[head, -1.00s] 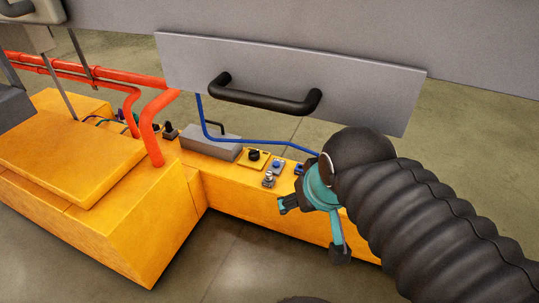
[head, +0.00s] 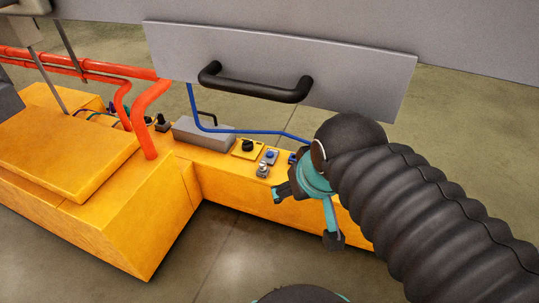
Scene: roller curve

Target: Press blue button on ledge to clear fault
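The blue button (head: 270,154) sits on a small grey plate on top of the yellow ledge (head: 222,183). It is uncovered in the head view, just up and left of my gripper. My gripper (head: 306,215), with teal and black parts, hangs at the ledge's front side, at the end of my black ribbed arm. Its fingers look spread apart, one at the left and one lower right, with nothing seen between them. It appears apart from the button. Part of the ledge's right end is hidden behind my gripper and arm.
Beside the button are a black knob on a yellow plate (head: 247,147) and a metal switch (head: 262,170). A grey box (head: 203,133) and blue cable (head: 235,131) lie behind. A grey panel with a black handle (head: 255,88) overhangs the ledge. Orange pipes (head: 148,118) rise at left.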

